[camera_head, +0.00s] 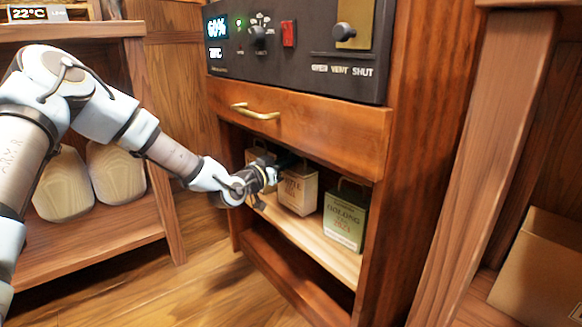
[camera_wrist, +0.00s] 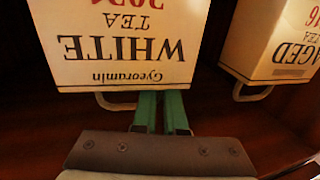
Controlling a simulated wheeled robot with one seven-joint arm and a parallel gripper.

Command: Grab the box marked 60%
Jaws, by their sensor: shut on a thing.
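My gripper (camera_head: 286,161) reaches into the open shelf below the drawer. In the wrist view, its two green fingers (camera_wrist: 162,110) are shut at the wire handle of a cream box (camera_wrist: 125,45), which appears upside down and reads "WHITE TEA". In the head view this is the middle box (camera_head: 297,192); whether it is clear of the shelf I cannot tell. A green box (camera_head: 345,217) marked "OOLONG" stands to its right. Another box, partly hidden by my gripper, is on the left; the wrist view shows it as a cream box (camera_wrist: 270,40) ending in "AGED". I see no 60% mark on any box.
A black panel (camera_head: 300,65) above the drawer has a display (camera_head: 217,27) reading 60%. The brass-handled drawer (camera_head: 300,122) closes off the space above the shelf (camera_head: 325,252). A wooden rack (camera_head: 90,240) stands left and a cardboard box (camera_head: 545,265) right.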

